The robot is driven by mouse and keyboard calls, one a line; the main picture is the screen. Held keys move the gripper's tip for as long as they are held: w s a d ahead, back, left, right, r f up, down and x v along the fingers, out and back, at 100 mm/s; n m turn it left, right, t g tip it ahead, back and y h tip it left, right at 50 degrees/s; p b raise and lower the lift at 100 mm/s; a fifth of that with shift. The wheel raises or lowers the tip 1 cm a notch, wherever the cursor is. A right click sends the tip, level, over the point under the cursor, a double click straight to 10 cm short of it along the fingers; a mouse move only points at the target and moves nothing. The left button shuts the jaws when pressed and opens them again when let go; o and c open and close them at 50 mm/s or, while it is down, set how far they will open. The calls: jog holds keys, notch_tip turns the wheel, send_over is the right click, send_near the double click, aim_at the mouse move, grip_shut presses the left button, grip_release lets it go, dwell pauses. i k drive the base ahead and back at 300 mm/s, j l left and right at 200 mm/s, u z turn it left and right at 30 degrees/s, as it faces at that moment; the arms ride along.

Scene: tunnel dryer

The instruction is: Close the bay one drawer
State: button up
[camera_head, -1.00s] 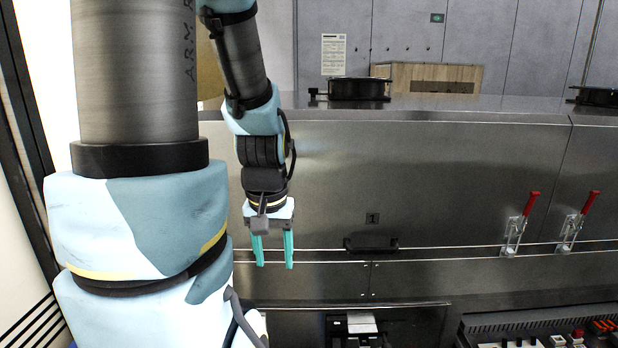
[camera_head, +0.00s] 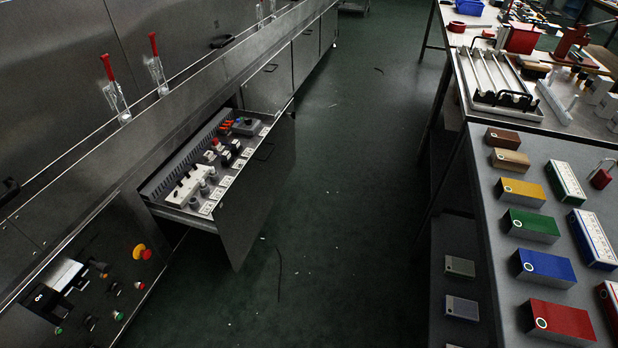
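A drawer (camera_head: 262,190) stands pulled out from the steel dryer front on the left side of the head view. The open top shows a panel with switches, buttons and white labels. I cannot read a label that says which bay it belongs to. My gripper is not in view now, so its place relative to the drawer is hidden.
Two red-handled toggle clamps (camera_head: 155,68) stand on the dryer ledge. A control panel with a yellow and red emergency button (camera_head: 142,251) is at lower left. A workbench (camera_head: 489,187) with coloured boxes stands right. The green floor (camera_head: 335,200) between is mostly clear.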

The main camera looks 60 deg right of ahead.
aim_at(238, 218)
jog(key=z, duration=1.85)
jog(key=i+l+u, duration=0.2)
jog(key=i+u, duration=0.25)
jog(key=i+l+u, duration=0.2)
jog(key=u, duration=0.25)
jog(key=i+l+u, duration=0.25)
jog(key=l+u, duration=0.2)
